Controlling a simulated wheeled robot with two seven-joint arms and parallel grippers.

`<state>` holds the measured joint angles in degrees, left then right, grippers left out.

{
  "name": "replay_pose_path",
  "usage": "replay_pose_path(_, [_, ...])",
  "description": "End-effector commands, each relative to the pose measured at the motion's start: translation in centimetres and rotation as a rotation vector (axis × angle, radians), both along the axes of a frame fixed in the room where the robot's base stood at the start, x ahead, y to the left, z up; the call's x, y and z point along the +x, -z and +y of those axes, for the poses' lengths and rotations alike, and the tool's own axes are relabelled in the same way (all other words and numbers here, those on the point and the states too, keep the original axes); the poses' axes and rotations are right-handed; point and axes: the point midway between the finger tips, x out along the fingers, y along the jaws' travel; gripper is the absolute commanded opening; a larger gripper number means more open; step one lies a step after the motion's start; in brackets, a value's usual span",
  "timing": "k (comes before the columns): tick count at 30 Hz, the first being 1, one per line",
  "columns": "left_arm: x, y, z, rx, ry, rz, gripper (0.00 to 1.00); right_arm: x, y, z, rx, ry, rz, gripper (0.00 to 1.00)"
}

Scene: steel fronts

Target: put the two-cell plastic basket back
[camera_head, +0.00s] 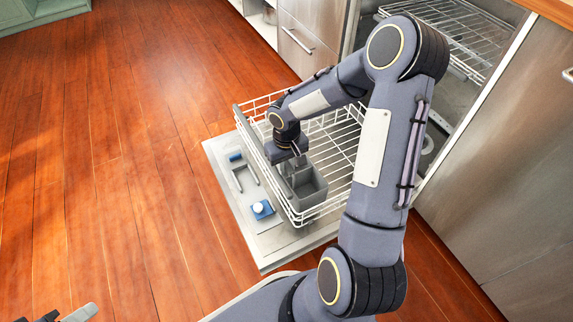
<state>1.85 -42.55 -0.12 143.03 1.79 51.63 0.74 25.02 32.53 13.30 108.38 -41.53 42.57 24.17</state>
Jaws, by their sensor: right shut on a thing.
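The grey two-cell plastic basket (312,190) is inside the front of the lower dishwasher rack (338,150), by its near side. Its open cells face up. My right gripper (291,168) reaches down from above and is shut on the basket's upper part. The fingertips are partly hidden, and I cannot tell whether the basket's bottom rests on the rack wires. Only a tip of my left gripper (78,314) shows at the bottom left corner, over the floor and far from the basket.
The dishwasher door (222,158) lies open and flat under the pulled-out white rack. An upper rack (455,38) shows inside the machine. Steel fronts (505,185) stand at right, and a drawer front (302,48) at the back. The wooden floor (110,150) at left is clear.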

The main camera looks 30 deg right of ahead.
Motion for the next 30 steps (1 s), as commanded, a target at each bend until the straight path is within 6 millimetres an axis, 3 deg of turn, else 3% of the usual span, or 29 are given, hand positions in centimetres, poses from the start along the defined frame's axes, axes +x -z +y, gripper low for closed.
replay_pose_path(1, [0.0, 0.3, 0.0, 0.000, 0.000, 0.000, 0.36, 0.0, 0.3, 0.0, 0.000, 0.000, -0.001, 0.00])
replay_pose_path(2, [0.0, 0.2, 0.0, 0.000, 0.000, 0.000, 0.36, 0.0, 0.2, 0.0, 0.000, 0.000, 0.000, 0.22])
replay_pose_path(6, [0.0, 0.2, 0.0, 0.000, 0.000, 0.000, 0.36, 0.0, 0.2, 0.0, 0.000, 0.000, 0.000, 0.41])
replay_pose_path(17, [0.0, -0.4, 0.0, 0.000, 0.000, 0.000, 0.36, 0.0, -0.7, 0.0, 0.000, 0.000, -0.001, 0.41])
replay_pose_path(30, [0.0, -4.2, 0.0, 0.000, 0.000, 0.000, 0.36, 0.0, -9.6, 0.0, -0.001, 0.000, -0.003, 0.41])
